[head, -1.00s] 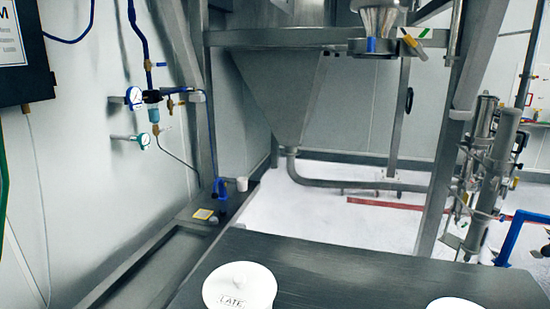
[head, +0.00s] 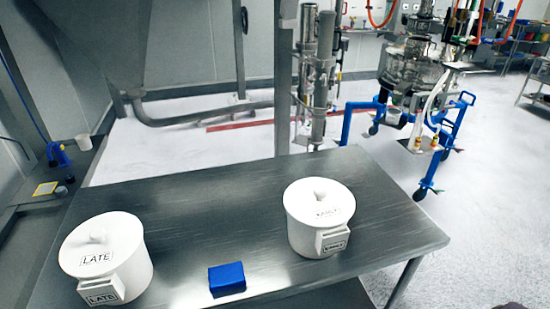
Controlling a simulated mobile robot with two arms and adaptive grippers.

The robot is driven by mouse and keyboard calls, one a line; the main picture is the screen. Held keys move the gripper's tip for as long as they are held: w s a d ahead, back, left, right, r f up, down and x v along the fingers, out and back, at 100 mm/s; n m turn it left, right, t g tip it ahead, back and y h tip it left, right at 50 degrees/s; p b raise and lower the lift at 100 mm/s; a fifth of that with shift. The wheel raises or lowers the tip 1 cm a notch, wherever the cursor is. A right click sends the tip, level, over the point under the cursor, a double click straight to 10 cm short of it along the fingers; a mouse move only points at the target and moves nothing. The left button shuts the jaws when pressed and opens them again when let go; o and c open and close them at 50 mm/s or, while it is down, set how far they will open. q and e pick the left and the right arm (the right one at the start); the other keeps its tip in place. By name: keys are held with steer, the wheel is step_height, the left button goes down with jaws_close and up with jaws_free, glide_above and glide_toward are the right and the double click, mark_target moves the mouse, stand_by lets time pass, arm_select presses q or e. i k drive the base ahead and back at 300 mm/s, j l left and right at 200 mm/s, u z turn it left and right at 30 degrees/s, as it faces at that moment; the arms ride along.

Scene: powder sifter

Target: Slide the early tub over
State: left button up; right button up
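A white lidded tub (head: 317,222) stands upright on the right half of the steel table in the head view. The labels on its lid and front are too small to read surely, but look like EARLY. A second white lidded tub (head: 103,262), labelled LATE on lid and front, stands at the table's left end. Neither of my grippers shows in the head view.
The steel table (head: 215,205) has bare room between and behind the tubs and to the right. A small blue block (head: 227,279) lies near the front edge between them. A blue wheeled frame (head: 440,150) stands on the floor beyond.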

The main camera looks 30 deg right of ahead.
mark_target(309, 242)
steer(key=z, duration=1.25)
